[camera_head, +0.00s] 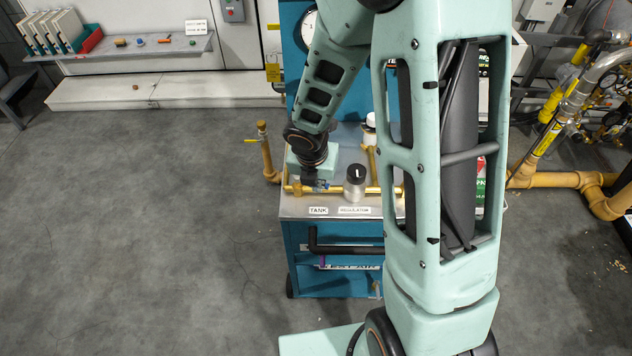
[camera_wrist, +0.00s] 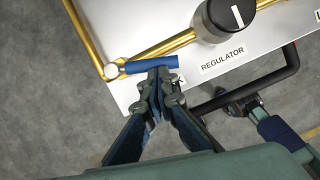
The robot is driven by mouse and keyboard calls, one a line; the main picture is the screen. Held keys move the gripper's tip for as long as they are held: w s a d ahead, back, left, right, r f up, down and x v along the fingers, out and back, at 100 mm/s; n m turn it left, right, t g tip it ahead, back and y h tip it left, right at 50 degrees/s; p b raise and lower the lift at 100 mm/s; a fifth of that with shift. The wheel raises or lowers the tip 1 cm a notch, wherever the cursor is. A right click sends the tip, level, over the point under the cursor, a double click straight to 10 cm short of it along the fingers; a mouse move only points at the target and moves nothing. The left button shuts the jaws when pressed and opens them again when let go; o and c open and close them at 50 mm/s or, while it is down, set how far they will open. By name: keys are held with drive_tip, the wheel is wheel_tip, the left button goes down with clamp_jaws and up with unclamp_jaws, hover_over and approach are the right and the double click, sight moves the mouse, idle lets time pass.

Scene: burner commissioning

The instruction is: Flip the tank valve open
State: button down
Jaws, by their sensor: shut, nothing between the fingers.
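The tank valve has a blue lever (camera_wrist: 150,66) with a pale round pivot (camera_wrist: 113,70) on the brass pipe (camera_wrist: 165,47). In the wrist view the lever points right from the pivot, at a shallow angle to the pipe running to the regulator. My gripper (camera_wrist: 160,76) is shut and empty, its tips at the lever's near side by the free end; I cannot tell if they touch. It hides most of the TANK label in that view. In the head view the lever (camera_head: 322,184) is small beside my gripper (camera_head: 310,177), above the TANK label (camera_head: 318,211).
The black regulator knob (camera_wrist: 226,16) stands right of the lever, with its REGULATOR label (camera_wrist: 222,58) below. A black handle bar (camera_head: 340,248) runs along the cart's front. Yellow piping (camera_head: 570,180) stands at the right. The floor (camera_head: 150,200) left of the cart is clear.

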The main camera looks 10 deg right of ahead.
drive_tip(key=shift+w+d+n+p, duration=0.3)
drive_tip(key=shift+n+p, duration=0.05)
drive_tip(key=shift+n, duration=0.25)
drive_tip(key=shift+w+d+p, duration=0.15)
drive_tip(key=shift+w+p, duration=0.1)
drive_tip(key=shift+p, duration=0.05)
drive_tip(key=shift+w, duration=0.15)
